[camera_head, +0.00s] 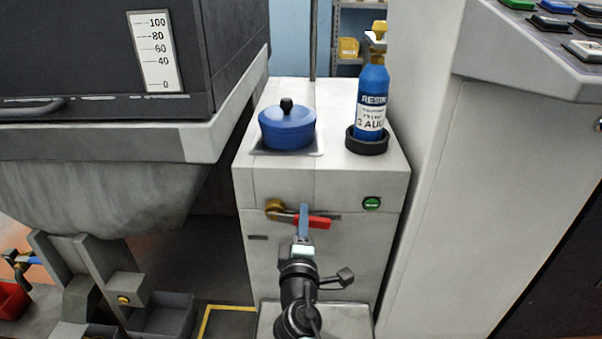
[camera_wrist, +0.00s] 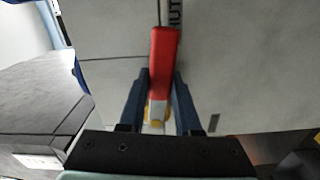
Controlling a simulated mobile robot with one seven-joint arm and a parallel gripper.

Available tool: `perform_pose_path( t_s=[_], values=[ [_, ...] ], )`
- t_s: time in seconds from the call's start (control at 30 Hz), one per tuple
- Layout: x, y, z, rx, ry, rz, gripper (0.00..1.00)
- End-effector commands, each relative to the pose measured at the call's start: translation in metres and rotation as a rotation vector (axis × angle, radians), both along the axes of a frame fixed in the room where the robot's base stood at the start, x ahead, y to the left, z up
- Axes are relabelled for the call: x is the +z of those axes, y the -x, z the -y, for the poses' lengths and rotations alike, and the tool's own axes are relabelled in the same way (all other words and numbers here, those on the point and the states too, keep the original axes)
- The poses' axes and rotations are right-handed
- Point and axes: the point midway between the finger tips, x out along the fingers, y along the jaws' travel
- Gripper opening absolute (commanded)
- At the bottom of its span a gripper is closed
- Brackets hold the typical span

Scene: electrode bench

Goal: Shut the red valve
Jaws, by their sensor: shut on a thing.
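The red valve handle (camera_head: 316,222) is on the front of the white cabinet, to the right of its brass-coloured pivot (camera_head: 274,209). In the head view the handle lies nearly level, pointing right. My gripper (camera_head: 303,217) reaches it from the front, with its blue fingers over the part between pivot and red end. In the wrist view the red handle (camera_wrist: 164,62) runs between the two blue fingers of my gripper (camera_wrist: 160,90), which are shut on it. Its far end sticks out beyond the fingertips, close to dark lettering partly hidden by it.
On the cabinet top (camera_head: 338,102) stand a blue lidded pot (camera_head: 287,130) and a blue labelled bottle (camera_head: 372,95) in a black holder. A green button (camera_head: 372,203) sits right of the valve. A grey hopper (camera_head: 95,190) is at left and a control console (camera_head: 500,130) at right.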

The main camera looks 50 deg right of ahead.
Motion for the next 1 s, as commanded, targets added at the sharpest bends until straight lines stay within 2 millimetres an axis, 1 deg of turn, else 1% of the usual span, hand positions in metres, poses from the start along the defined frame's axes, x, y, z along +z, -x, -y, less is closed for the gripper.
perform_pose_path(
  t_s=[0.2, 0.67, 0.7, 0.87, 1.0],
  values=[
    [0.0024, 0.0005, -0.0004, -0.001, 0.035, -0.046, 0.0],
    [0.0032, 0.0004, -0.0002, 0.0, 0.048, -0.058, 0.0],
    [0.0032, 0.0004, -0.0002, 0.0, 0.048, -0.058, 0.34],
    [0.0036, 0.0003, -0.0002, 0.0, 0.047, -0.055, 0.62],
    [0.0038, 0.0002, 0.0001, 0.0, 0.045, -0.053, 0.62]
  ],
)
